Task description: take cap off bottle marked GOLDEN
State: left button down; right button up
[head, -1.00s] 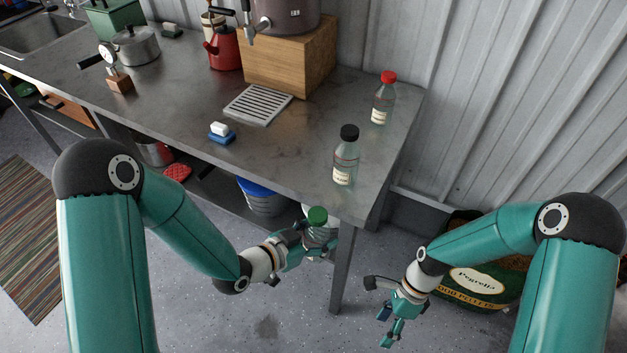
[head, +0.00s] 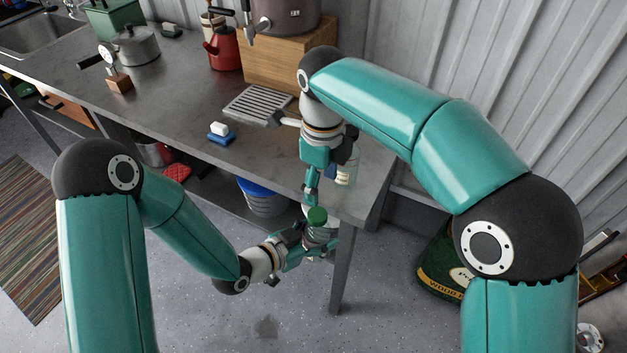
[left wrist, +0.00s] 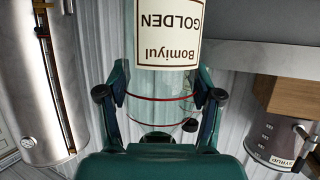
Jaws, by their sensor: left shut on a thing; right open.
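The bottle marked GOLDEN (left wrist: 168,78) is clear glass, and its label reads upside down in the left wrist view. In the head view this bottle (head: 320,234) is in front of the table's front edge, with a green cap (head: 317,216) on its top. My left gripper (head: 312,243) is shut on the bottle; its two fingers show on either side of the glass in the left wrist view (left wrist: 160,105). My right gripper (head: 313,190) points down just above the green cap and is open; its exact gap to the cap is hard to tell.
Another clear bottle (head: 346,172) stands on the metal table (head: 280,165), partly hidden by my right gripper. A blue and white block (head: 221,134) and a drain grate (head: 255,105) lie to the left. A pellet bag (head: 440,268) stands on the floor at right.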

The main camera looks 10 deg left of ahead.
aim_at(313, 210)
jog(key=shift+s+a+r, duration=0.25)
jog(key=shift+s+a, duration=0.1)
jog(key=shift+a, duration=0.2)
jog(key=shift+s+a+f, duration=0.1)
jog(key=shift+s+a, duration=0.05)
jog(key=shift+a, duration=0.05)
jog(key=shift+f, duration=3.85)
